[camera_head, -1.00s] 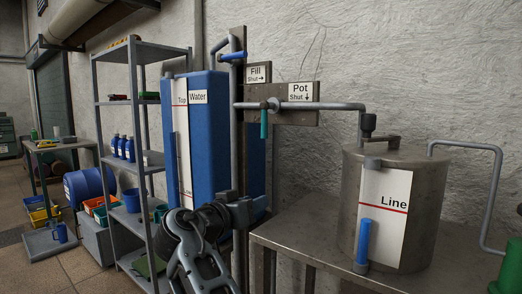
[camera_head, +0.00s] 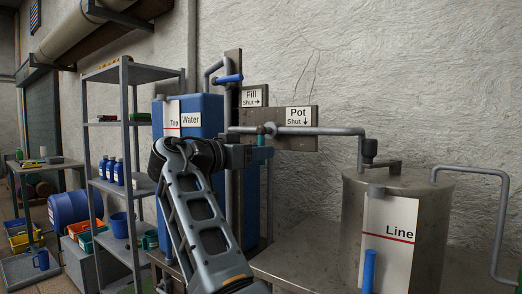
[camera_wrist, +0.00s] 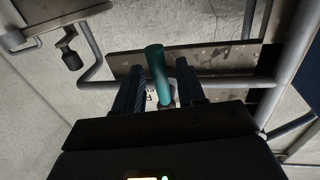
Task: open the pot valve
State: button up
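The pot valve sits on the grey pipe (camera_head: 315,131) beside the Pot sign (camera_head: 298,116), which reads "Shut" with a down arrow. Its teal handle (camera_wrist: 158,75) lies between the two fingers of my gripper (camera_wrist: 158,80) in the wrist view, with a visible gap on each side. My gripper (camera_head: 250,155) is open and is at the valve in the head view, where it hides most of the handle. The metal pot (camera_head: 430,225) stands at the right with its "Line" gauge plate (camera_head: 390,232).
The blue water tank (camera_head: 208,112) stands behind my arm. The Fill valve's blue handle (camera_head: 229,79) is above, on an upright pipe beside the Fill sign (camera_head: 253,96). A grey shelf (camera_head: 125,73) is at the left. A metal bench (camera_head: 300,265) carries the pot.

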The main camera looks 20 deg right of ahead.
jog(key=shift+w+d, duration=0.3)
jog(key=shift+d, duration=0.35)
grip_shut()
